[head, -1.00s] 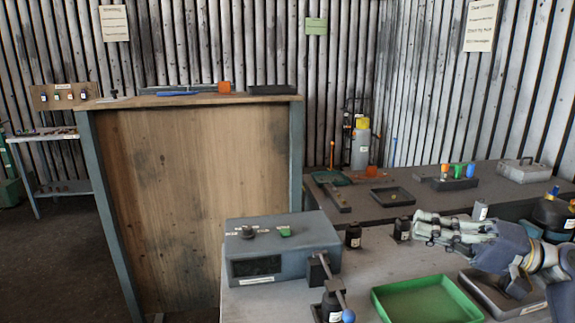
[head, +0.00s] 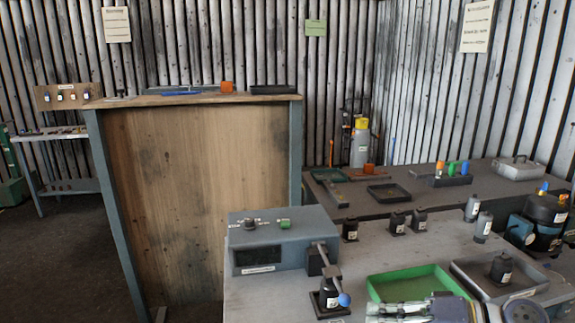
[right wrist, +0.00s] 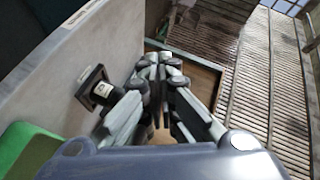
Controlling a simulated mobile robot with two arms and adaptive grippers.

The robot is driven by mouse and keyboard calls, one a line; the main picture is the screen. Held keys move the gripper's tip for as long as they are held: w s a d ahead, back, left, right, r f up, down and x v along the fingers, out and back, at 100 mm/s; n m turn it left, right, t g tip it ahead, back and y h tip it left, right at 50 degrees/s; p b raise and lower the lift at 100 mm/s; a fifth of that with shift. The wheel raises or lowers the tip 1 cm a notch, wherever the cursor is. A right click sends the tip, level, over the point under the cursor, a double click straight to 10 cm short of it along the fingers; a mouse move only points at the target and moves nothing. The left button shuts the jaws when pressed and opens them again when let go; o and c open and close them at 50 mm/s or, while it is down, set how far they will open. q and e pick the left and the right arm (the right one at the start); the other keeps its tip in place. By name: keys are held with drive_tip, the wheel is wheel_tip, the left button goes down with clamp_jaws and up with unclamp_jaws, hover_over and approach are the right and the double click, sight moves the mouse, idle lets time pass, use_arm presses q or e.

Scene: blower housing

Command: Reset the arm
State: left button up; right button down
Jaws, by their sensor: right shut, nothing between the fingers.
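My right gripper (head: 385,312) shows at the bottom edge of the head view, in front of the green tray (head: 405,283). In the right wrist view its fingers (right wrist: 160,62) are closed together and hold nothing. The fingers point out past the table edge toward a wooden panel and the ribbed wall. The green tray (right wrist: 32,150) is at the lower left of that view, beside the gripper. My left gripper is not in view.
A grey box with a lever (head: 280,240) stands on the near table. Several black bottles stand behind the green tray. A grey tray (head: 465,270) holds one dark bottle (head: 501,267). A tall wooden-topped bench (head: 200,98) stands left. The floor at far left is clear.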

drive_tip(key=s+a+f+n+g+h, duration=0.1)
drive_tip(key=s+f+h, duration=0.4)
drive_tip(key=f, duration=0.5)
drive_tip(key=s+a+f+n+h, duration=0.1)
drive_tip(key=s+a+f+h, duration=0.1)
drive_tip(key=s+f, duration=0.6)
drive_tip(key=s+d+f+h, duration=0.3)
drive_tip(key=s, duration=0.3)
drive_tip(key=s+d+f+h, duration=0.2)
drive_tip(key=s+d+h, duration=0.15)
drive_tip(key=s, duration=0.25)
wheel_tip(320, 180, down, 28)
drive_tip(key=s+a+g+b, duration=0.1)
drive_tip(key=g+b, duration=0.1)
drive_tip(key=b, duration=0.1)
use_arm(q)
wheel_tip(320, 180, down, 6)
drive_tip(key=b, duration=0.3)
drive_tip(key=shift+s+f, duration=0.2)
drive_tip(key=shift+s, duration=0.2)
use_arm(e)
drive_tip(key=s+d+f+g, duration=0.1)
drive_tip(key=s+d+f, duration=0.2)
drive_tip(key=s+f, duration=1.4)
wheel_tip(320, 180, down, 4)
drive_tip(key=shift+s+r+n, duration=0.2)
drive_tip(key=shift+n, duration=0.1)
